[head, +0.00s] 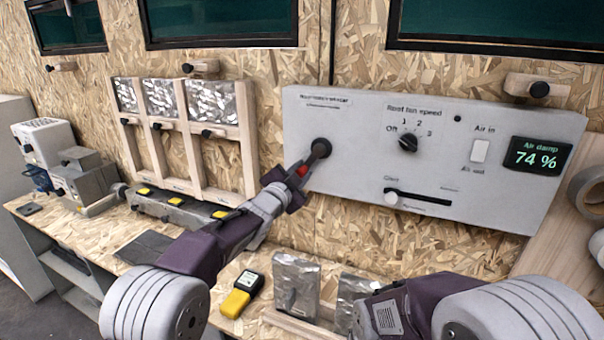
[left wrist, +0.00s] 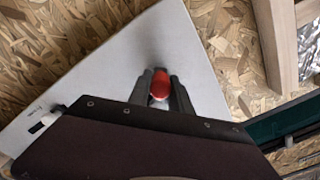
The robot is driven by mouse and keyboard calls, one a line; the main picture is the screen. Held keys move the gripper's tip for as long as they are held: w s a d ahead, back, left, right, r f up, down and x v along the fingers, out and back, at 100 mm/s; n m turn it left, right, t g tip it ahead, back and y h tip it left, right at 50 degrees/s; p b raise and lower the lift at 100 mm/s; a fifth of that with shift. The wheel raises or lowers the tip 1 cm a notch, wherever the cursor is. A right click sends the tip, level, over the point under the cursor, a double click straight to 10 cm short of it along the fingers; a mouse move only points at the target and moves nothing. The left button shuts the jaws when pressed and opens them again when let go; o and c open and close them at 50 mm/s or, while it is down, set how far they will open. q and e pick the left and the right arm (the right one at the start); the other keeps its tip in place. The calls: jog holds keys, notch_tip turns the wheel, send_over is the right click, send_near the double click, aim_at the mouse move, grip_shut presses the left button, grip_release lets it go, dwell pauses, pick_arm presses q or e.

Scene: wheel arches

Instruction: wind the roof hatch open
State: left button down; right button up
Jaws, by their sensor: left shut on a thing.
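A crank with a round black hub (head: 321,148) is mounted on the left part of a pale grey wall panel (head: 400,170), under small print that I cannot read clearly. The crank arm points down and to the left and ends in a red knob (head: 301,170). My left gripper (head: 298,178) is shut on the red knob. In the left wrist view the dark fingers (left wrist: 160,92) stand on either side of the red knob (left wrist: 160,84). The hatch itself cannot be made out. Of my right arm only links show at the bottom right; its gripper is not in view.
The panel also has a fan dial (head: 408,142), a white switch (head: 480,151), a slider (head: 391,198) and a display (head: 537,155) reading 74 %. On the bench below are a yellow meter (head: 241,293) and foil packs (head: 295,285). A wooden rack (head: 185,150) stands left.

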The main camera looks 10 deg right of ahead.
pick_arm(q)
jog(key=shift+r, duration=0.1)
jog(key=c, duration=1.2)
grip_release()
jog(key=shift+o, duration=0.2)
jog(key=shift+a, duration=0.1)
jog(key=shift+s+a, duration=0.15)
jog(key=shift+s, duration=0.1)
jog(key=b+v, duration=0.3)
jog(key=v, duration=0.5)
jog(key=shift+s, duration=0.15)
